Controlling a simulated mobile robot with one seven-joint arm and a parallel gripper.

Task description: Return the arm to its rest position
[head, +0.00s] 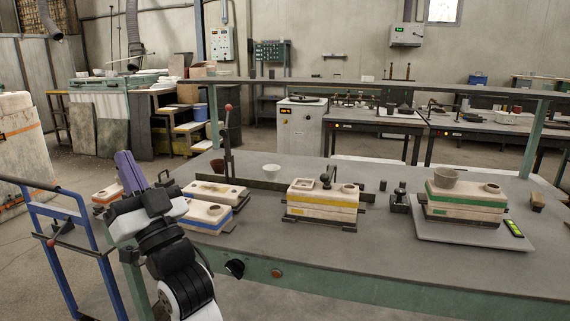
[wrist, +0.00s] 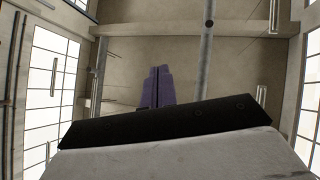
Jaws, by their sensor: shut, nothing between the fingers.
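My gripper (head: 124,158) has purple fingers and is at the lower left of the head view, pointing up. It is above the front left part of the workbench (head: 330,247), with my folded arm below it. In the wrist view the purple fingers of my gripper (wrist: 159,70) are together, with nothing between them. Behind them that view shows only upper walls, bright windows and a beam.
Moulds with blue (head: 205,220), yellow (head: 322,208) and green (head: 465,206) bands stand on the workbench. A small white cup (head: 272,171) stands behind them. A blue trolley (head: 72,245) is left of my arm.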

